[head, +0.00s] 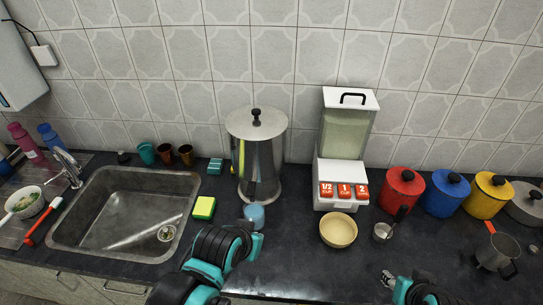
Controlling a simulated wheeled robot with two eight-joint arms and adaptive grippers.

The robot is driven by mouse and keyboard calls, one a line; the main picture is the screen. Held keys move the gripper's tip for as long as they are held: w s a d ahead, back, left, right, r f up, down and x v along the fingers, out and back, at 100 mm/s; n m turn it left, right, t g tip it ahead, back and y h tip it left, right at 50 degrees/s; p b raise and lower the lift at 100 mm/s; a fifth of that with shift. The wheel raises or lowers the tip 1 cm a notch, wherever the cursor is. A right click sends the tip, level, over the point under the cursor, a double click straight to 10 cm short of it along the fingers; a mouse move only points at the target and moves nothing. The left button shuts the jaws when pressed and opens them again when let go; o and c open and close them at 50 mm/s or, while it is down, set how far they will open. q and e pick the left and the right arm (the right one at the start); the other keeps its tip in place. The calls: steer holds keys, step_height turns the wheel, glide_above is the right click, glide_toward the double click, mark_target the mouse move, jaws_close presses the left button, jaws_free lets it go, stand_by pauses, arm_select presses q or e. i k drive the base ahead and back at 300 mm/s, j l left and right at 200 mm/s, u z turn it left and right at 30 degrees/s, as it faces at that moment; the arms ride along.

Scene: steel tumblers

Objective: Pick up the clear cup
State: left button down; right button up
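No cup stands out as plainly clear. A small pale-blue cup (256,215) stands on the dark counter in front of the big steel pot. My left gripper (254,240) is just in front of it, pointing towards it; I cannot tell whether they touch, and the fingers are too small to read as open or shut. A small, pale, glassy-looking thing (387,278) lies at the left side of my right gripper (402,284); it is too small to identify. The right gripper is low at the front edge of the view, and its finger opening is unclear.
A steel pot (258,160), a white dispenser (344,145) and red (403,190), blue (446,195) and yellow (489,195) canisters line the wall. The sink (125,215) is left.

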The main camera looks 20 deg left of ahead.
mark_target(255, 212)
steer(key=j+u, duration=0.4)
steer(key=j, duration=1.1)
steer(key=k, duration=0.05)
